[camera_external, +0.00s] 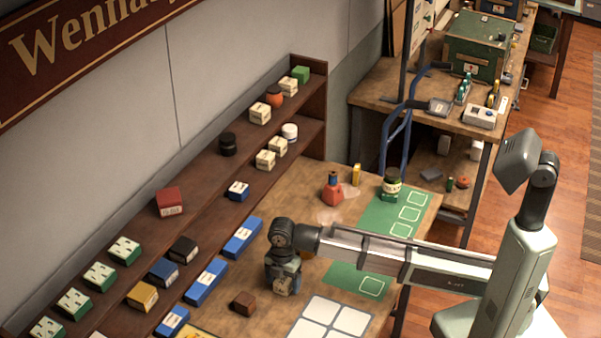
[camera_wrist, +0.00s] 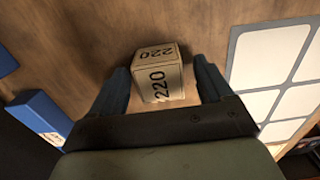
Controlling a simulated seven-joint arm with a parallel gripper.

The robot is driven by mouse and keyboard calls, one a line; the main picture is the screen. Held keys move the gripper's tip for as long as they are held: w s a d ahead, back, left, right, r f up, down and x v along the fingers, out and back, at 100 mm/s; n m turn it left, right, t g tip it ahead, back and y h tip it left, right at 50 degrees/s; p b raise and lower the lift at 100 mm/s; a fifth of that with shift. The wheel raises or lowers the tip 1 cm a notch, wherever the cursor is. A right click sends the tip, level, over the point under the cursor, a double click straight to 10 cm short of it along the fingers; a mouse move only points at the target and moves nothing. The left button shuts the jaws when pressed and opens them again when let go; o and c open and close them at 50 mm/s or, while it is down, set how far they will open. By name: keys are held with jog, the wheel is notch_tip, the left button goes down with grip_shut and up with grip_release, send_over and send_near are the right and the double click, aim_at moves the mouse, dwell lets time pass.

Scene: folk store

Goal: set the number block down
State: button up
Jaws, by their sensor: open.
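The number block (camera_wrist: 158,82) is a cream cube with "220" printed in black on two visible faces. In the wrist view it sits between the two dark fingers of my gripper (camera_wrist: 162,68), with a gap on each side. The block appears to rest on the wooden tabletop (camera_wrist: 100,35). My gripper (camera_external: 283,281) is open and points down low over the table in the external view. There the gripper mostly hides the block.
A white four-square panel (camera_external: 331,318) lies right of my gripper. A small brown block (camera_external: 243,303) stands to its left, with blue boxes (camera_external: 206,282) beyond. A green mat (camera_external: 380,218) with outlined squares and a red bottle (camera_external: 332,190) are farther back.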

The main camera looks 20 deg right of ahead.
aim_at(283, 280)
notch_tip(283, 280, up, 12)
dwell(0.6)
